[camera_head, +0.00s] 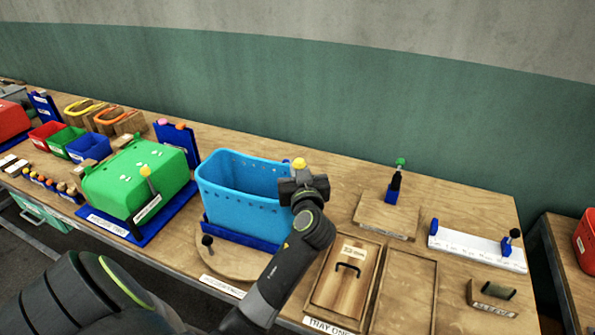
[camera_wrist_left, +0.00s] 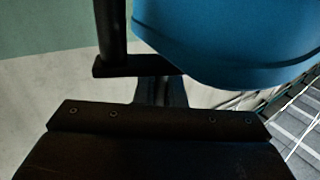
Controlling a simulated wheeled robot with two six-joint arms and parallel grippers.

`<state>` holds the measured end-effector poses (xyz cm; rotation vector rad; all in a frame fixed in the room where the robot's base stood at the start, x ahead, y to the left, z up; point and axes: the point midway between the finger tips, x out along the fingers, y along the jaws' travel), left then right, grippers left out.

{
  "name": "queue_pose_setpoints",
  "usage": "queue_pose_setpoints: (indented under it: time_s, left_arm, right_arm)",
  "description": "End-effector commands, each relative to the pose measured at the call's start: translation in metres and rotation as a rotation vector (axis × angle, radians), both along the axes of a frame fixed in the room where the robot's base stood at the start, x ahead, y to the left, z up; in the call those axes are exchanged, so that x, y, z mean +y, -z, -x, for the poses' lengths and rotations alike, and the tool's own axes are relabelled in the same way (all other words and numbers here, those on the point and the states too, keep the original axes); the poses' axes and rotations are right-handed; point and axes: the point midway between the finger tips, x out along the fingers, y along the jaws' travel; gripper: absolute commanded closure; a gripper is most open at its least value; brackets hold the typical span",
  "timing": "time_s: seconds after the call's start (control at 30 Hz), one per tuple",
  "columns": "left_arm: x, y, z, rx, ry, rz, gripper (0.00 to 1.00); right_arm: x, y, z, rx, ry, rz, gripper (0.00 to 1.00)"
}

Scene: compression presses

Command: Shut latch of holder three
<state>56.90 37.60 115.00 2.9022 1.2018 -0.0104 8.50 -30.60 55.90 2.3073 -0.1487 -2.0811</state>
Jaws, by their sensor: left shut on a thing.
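A light blue basket (camera_head: 238,190) sits in a blue holder base (camera_head: 240,234) on a round wooden board (camera_head: 228,262). The front label (camera_head: 222,286) is too small to read surely; I take this as holder three. Its yellow latch knob (camera_head: 299,163) shows just above my left gripper (camera_head: 302,182), at the basket's right end. My left gripper is shut on the latch, whose lever is mostly hidden behind the gripper. In the left wrist view the basket (camera_wrist_left: 245,40) fills the upper right, close beside a dark finger. My right gripper is out of view.
A green box (camera_head: 135,180) in another blue holder, with a yellow-knobbed lever, stands left. A black-knobbed lever (camera_head: 207,242) is at the board's front left. Wooden trays (camera_head: 408,290) lie right of my arm, with a green-knobbed stand (camera_head: 396,185) behind. A wall closes the back.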

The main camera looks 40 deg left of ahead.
Motion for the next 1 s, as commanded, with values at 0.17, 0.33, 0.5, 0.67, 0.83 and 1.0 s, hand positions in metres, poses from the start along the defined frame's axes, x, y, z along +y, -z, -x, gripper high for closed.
queue_pose_setpoints:
  time_s: [0.17,0.33,0.5,0.67,0.83,1.0]
  left_arm:
    - [0.002,-0.006,-0.005,-0.010,0.134,-0.012,1.00]
    - [0.001,-0.008,-0.011,-0.011,0.253,-0.014,1.00]
    - [0.000,-0.008,-0.014,-0.014,0.321,-0.011,1.00]
    - [-0.001,-0.009,-0.014,-0.016,0.336,-0.011,1.00]
    - [-0.001,-0.009,-0.015,-0.017,0.336,-0.011,1.00]
    - [-0.001,-0.009,-0.015,-0.018,0.335,-0.011,0.73]
  right_arm:
    - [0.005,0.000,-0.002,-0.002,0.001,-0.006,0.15]
    - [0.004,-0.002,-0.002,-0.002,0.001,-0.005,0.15]
    - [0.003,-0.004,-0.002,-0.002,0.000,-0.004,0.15]
    - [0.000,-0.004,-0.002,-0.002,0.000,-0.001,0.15]
    - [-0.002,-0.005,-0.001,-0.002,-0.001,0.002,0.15]
    - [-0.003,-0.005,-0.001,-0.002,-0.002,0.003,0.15]
